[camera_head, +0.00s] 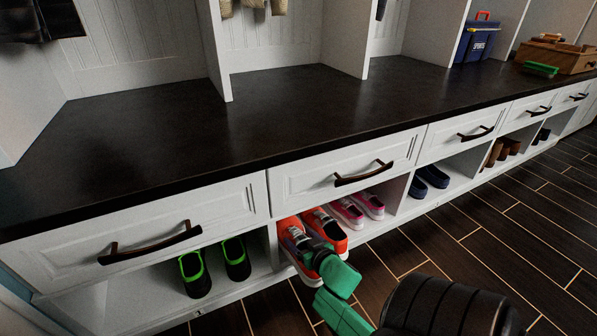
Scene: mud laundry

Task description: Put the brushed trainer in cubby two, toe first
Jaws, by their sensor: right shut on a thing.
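An orange-red trainer (294,238) with a white sole and grey laces sits at the left side of the second cubby (396,193) from the left. Its far end is inside the cubby and its near end sticks out past the front edge. My right gripper (328,268), with green fingers, is shut on the near end of this trainer and partly hides it. A matching orange trainer (325,224) stands close beside it on the right. Whether the held trainer rests on the cubby floor is hard to tell. My left gripper is not in view.
Black-and-green shoes (214,263) stand in the first cubby, blue shoes (431,178) in the third. Drawers with dark handles (364,174) and the dark bench top (240,130) lie above. The tiled floor (480,240) is clear.

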